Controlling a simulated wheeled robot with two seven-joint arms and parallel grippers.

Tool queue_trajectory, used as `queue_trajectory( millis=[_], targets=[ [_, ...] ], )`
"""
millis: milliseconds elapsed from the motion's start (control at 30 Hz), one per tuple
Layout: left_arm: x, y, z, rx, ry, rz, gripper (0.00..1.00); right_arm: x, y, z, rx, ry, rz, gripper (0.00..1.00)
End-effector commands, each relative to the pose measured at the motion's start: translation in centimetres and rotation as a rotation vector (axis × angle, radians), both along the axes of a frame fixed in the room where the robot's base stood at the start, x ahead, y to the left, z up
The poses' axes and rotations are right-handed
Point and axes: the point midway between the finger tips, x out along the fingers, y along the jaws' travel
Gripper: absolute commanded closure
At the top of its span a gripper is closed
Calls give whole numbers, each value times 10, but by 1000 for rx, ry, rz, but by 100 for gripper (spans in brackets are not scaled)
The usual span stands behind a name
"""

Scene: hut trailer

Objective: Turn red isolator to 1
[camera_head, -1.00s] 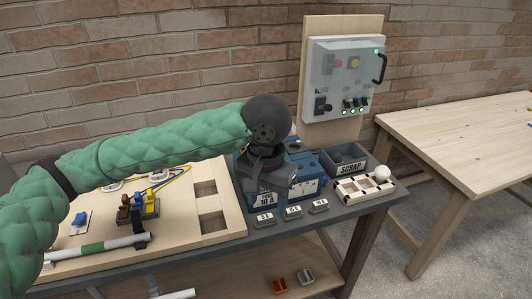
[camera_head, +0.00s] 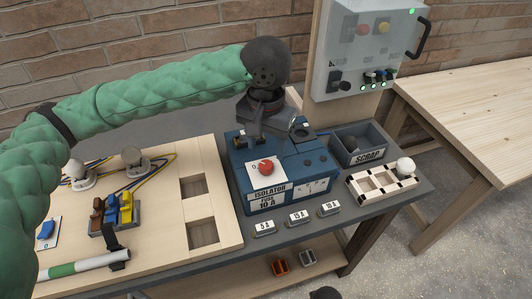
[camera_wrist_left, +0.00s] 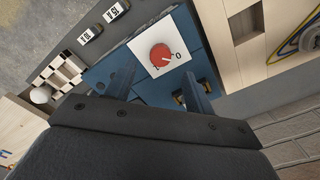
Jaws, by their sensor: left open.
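The red isolator knob (camera_head: 266,167) sits on a white plate on the blue box labelled ISOLATOR and 10 A (camera_head: 283,190). It also shows in the left wrist view (camera_wrist_left: 162,55), with a 0 to its right and a 1 at its lower left. I cannot tell its pointer setting for sure. My left gripper (camera_head: 256,132) is above the back of the box, behind the knob and apart from it. Its two fingers (camera_wrist_left: 158,88) are spread and empty in the left wrist view, with the knob beyond their tips.
A SCRAP bin (camera_head: 361,146) and a wooden rack (camera_head: 382,184) with a white ball stand right of the box. Labelled fuses (camera_head: 298,216) lie in front. A wooden board (camera_head: 150,215) is at left. A grey switch panel (camera_head: 373,50) stands behind.

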Motion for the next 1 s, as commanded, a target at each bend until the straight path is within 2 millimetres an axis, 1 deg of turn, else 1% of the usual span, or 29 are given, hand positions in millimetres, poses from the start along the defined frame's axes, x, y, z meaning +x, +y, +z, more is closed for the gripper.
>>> queue_trajectory(
  millis=[200,400,567,800,967,1000],
  targets=[
    [0,1,-32,1,3,1,47,-6,-4,-24,-5,2,0,64],
    [0,1,-54,1,2,0,47,-11,-7,-42,-8,4,-1,64],
    [0,0,-60,0,-1,0,47,-13,-8,-48,-9,4,-1,64],
    [0,0,-61,0,-1,0,47,-13,-8,-49,-9,4,-2,64],
    [0,0,-61,0,-1,0,78,-13,-7,-49,-9,4,-2,64],
    [0,0,-61,0,-1,0,86,-13,-7,-49,-9,4,-2,64]
  ],
)
